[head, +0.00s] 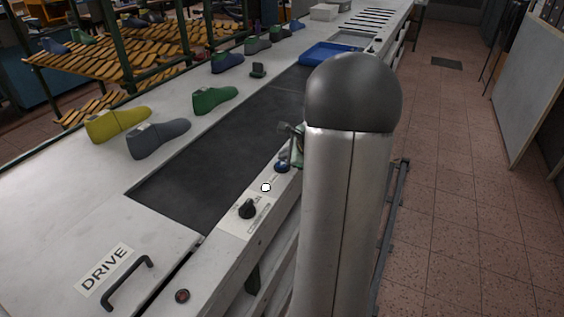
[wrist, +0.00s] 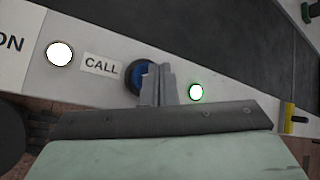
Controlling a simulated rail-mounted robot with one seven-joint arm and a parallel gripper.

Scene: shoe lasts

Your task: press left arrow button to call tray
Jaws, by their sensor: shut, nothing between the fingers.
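In the wrist view a blue round button (wrist: 135,77) with a dark rim sits right of the CALL label (wrist: 101,66). The fingers of my gripper (wrist: 158,72) are shut and empty, and overlap the button's right side. I cannot tell whether they touch it, and no arrow on it can be made out. The button also shows in the head view (head: 282,167) on the conveyor's front edge, with my gripper (head: 287,130) just above it, partly behind my arm. A blue tray (head: 330,53) lies farther along the conveyor.
A lit white round light (wrist: 60,53) is left of the label, and a green-ringed light (wrist: 196,92) is right of my fingers. A black knob (head: 247,208) sits nearer on the edge. The dark belt (head: 215,150) is bare. Shoe lasts (head: 160,138) stand along its far side.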

